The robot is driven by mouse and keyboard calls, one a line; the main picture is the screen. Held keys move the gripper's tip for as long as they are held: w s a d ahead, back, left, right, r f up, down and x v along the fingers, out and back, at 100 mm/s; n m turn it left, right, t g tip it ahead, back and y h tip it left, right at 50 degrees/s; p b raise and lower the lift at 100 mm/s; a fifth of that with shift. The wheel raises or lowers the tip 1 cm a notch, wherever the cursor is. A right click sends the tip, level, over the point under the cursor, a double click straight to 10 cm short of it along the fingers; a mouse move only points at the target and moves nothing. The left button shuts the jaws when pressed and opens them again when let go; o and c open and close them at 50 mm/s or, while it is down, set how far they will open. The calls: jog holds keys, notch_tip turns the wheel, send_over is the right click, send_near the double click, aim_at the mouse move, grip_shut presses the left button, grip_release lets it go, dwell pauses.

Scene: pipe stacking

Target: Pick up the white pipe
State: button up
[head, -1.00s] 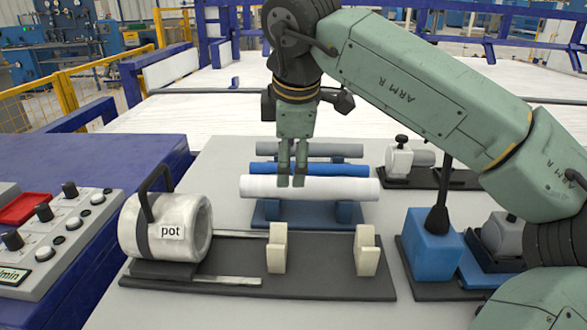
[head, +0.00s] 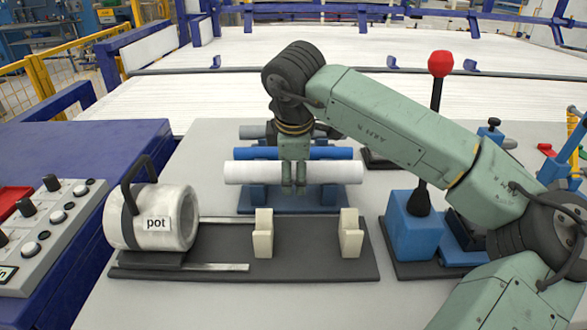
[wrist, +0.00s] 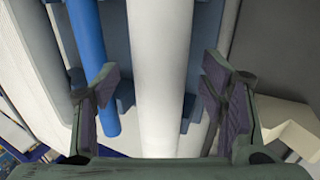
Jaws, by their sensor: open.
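The white pipe (head: 328,172) lies horizontally at the front of a blue rack (head: 290,199). In the wrist view the white pipe (wrist: 158,75) runs lengthwise between the two finger pads. My gripper (head: 294,188) is open, with its fingers down at the middle of the pipe; the pads stand apart from the pipe on both sides in the wrist view. My gripper (wrist: 160,100) holds nothing. The fingers hide a short middle part of the pipe in the head view.
A blue pipe (head: 330,153) lies just behind the white one, with a grey pipe (head: 252,132) further back. In front stand two cream holders (head: 263,235) on a dark base and a white pot (head: 165,217). A blue block with a red-knobbed lever (head: 438,66) stands to the right.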

jog(key=shift+f, duration=0.1)
jog(key=c, duration=1.3)
